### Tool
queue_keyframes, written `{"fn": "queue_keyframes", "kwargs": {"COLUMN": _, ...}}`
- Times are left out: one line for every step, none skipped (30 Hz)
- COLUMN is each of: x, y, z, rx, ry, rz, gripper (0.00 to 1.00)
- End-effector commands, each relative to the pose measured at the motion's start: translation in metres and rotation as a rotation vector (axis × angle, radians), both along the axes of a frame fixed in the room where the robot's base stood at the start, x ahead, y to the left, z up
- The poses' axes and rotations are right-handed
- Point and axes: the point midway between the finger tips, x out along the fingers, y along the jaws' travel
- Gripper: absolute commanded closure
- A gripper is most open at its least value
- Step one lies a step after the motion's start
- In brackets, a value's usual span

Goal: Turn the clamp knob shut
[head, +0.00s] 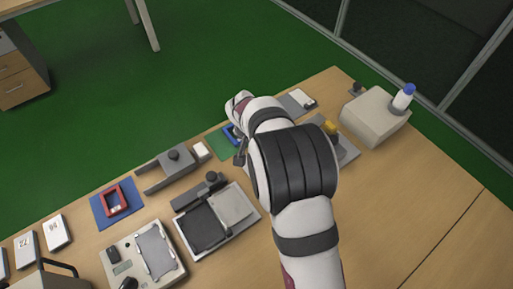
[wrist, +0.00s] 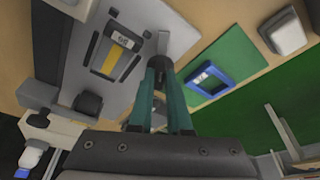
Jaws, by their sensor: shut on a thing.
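In the wrist view my gripper's teal fingers (wrist: 160,96) are closed on a dark round knob (wrist: 159,64). The knob is mostly hidden between the fingertips. It is at the edge of a grey fixture plate (wrist: 145,20). A piece marked 60 with a yellow band (wrist: 116,53) sits in a dark holder on that plate. In the head view my arm covers the gripper and the knob. Part of the fixture plate (head: 348,153) and the yellow piece (head: 331,127) show beside my arm. How far the knob is turned cannot be seen.
A blue frame (wrist: 209,76) lies on a green mat (wrist: 238,62) close to my fingers. A beige box (head: 374,115) and a white bottle with a blue cap (head: 403,98) stand at the right. Several other fixtures, including a grey clamp (head: 166,168), fill the table's left half.

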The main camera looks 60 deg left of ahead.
Motion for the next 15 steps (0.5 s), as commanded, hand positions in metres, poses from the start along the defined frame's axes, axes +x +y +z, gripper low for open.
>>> {"fn": "queue_keyframes", "kwargs": {"x": 0.0006, "y": -0.0021, "z": -0.0003, "rx": -0.003, "ry": 0.002, "rz": 0.036, "gripper": 1.0}}
{"fn": "queue_keyframes", "kwargs": {"x": 0.0011, "y": -0.0026, "z": -0.0006, "rx": -0.004, "ry": 0.002, "rz": 0.072, "gripper": 1.0}}
{"fn": "queue_keyframes", "kwargs": {"x": 0.0018, "y": -0.0033, "z": -0.0007, "rx": -0.003, "ry": 0.002, "rz": 0.126, "gripper": 1.0}}
{"fn": "queue_keyframes", "kwargs": {"x": 0.0019, "y": -0.0036, "z": -0.0008, "rx": -0.003, "ry": 0.002, "rz": 0.164, "gripper": 1.0}}
{"fn": "queue_keyframes", "kwargs": {"x": 0.002, "y": -0.0038, "z": -0.0009, "rx": -0.004, "ry": 0.003, "rz": 0.194, "gripper": 1.0}}
{"fn": "queue_keyframes", "kwargs": {"x": 0.002, "y": -0.004, "z": -0.0011, "rx": -0.004, "ry": 0.002, "rz": 0.226, "gripper": 1.0}}
{"fn": "queue_keyframes", "kwargs": {"x": 0.0023, "y": -0.0042, "z": -0.0011, "rx": -0.005, "ry": 0.003, "rz": 0.251, "gripper": 1.0}}
{"fn": "queue_keyframes", "kwargs": {"x": 0.0028, "y": -0.0046, "z": -0.0012, "rx": -0.004, "ry": 0.003, "rz": 0.281, "gripper": 1.0}}
{"fn": "queue_keyframes", "kwargs": {"x": 0.0037, "y": -0.0049, "z": -0.0011, "rx": -0.003, "ry": 0.002, "rz": 0.332, "gripper": 1.0}}
{"fn": "queue_keyframes", "kwargs": {"x": 0.0037, "y": -0.0052, "z": -0.0013, "rx": -0.003, "ry": 0.003, "rz": 0.364, "gripper": 1.0}}
{"fn": "queue_keyframes", "kwargs": {"x": 0.0037, "y": -0.0055, "z": -0.0015, "rx": -0.004, "ry": 0.004, "rz": 0.391, "gripper": 1.0}}
{"fn": "queue_keyframes", "kwargs": {"x": 0.0037, "y": -0.0057, "z": -0.0017, "rx": -0.005, "ry": 0.003, "rz": 0.42, "gripper": 1.0}}
{"fn": "queue_keyframes", "kwargs": {"x": 0.0039, "y": -0.0058, "z": -0.0019, "rx": -0.005, "ry": 0.004, "rz": 0.441, "gripper": 1.0}}
{"fn": "queue_keyframes", "kwargs": {"x": 0.0045, "y": -0.0061, "z": -0.002, "rx": -0.006, "ry": 0.004, "rz": 0.47, "gripper": 1.0}}
{"fn": "queue_keyframes", "kwargs": {"x": 0.0053, "y": -0.0066, "z": -0.0022, "rx": -0.005, "ry": 0.004, "rz": 0.517, "gripper": 1.0}}
